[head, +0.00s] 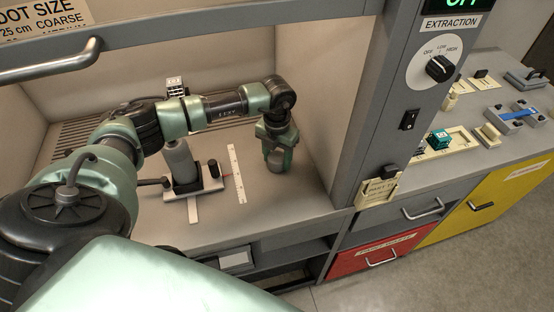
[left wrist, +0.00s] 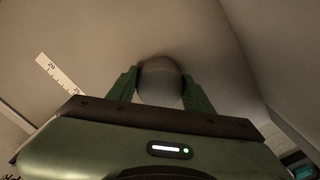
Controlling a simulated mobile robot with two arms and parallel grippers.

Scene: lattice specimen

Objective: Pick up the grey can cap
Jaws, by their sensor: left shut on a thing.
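The grey can cap (left wrist: 160,82) shows in the left wrist view as a rounded grey shape between the two green fingers of my left gripper (left wrist: 160,88). The fingers are shut on its sides. In the head view my left gripper (head: 277,160) points down at the right part of the hood floor, near the side wall, and the fingers mostly hide the cap. I cannot tell whether the cap touches the floor. My right gripper is not in view.
A grey can-like cylinder (head: 180,162) stands on a fixture with black knobs, left of my gripper. A white ruler (head: 236,173) lies between them. The hood's side wall (head: 325,110) is close on the right, and its frame rail crosses above my arm.

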